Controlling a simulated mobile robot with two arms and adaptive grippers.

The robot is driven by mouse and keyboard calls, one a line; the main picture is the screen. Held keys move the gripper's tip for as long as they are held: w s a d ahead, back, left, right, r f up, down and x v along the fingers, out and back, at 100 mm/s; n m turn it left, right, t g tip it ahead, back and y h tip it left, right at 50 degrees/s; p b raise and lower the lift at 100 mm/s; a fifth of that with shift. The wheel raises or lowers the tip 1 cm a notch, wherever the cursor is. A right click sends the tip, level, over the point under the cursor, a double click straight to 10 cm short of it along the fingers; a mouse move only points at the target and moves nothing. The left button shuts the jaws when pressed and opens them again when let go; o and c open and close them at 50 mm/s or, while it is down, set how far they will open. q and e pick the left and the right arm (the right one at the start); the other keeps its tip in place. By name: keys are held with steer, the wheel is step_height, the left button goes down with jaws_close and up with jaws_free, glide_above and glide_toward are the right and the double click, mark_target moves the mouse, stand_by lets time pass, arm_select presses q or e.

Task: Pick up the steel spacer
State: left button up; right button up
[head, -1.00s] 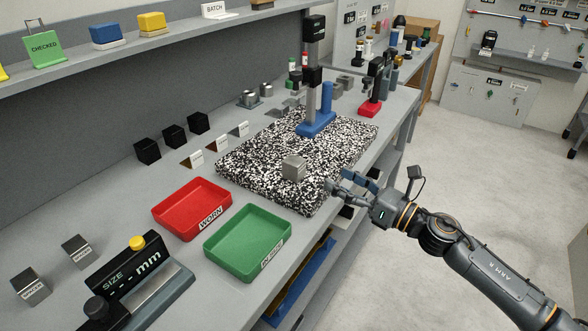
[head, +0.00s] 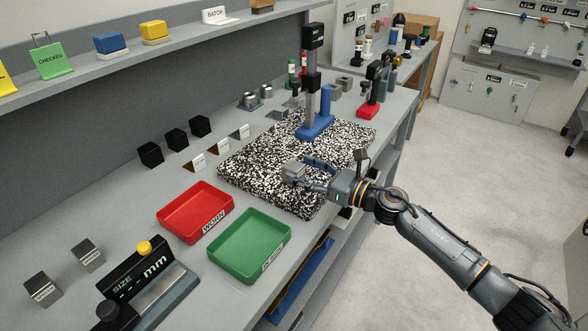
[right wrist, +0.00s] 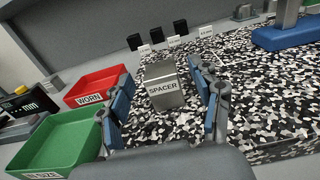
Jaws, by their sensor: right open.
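The steel spacer (head: 293,172) is a small grey metal block on the black-and-white speckled plate (head: 250,172), near its front edge. In the right wrist view the spacer (right wrist: 163,86) has the label "SPACER" on its near face. My right gripper (head: 305,174) is open at the spacer, and its arm comes in from the right. The arm's hand hides part of the plate in the head view. My left gripper is not in view.
A red tray (head: 170,225) marked "WORN" and a green tray (head: 226,258) stand left of the plate. A blue-based column gauge (head: 316,130) stands on its back part. Black blocks (head: 177,139) and a size display (head: 140,270) are on the bench.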

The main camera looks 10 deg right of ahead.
mark_target(294, 165)
steer(key=x, duration=0.3)
steer(key=shift+w+a, duration=0.1)
jaws_close()
steer(key=shift+r, duration=0.2)
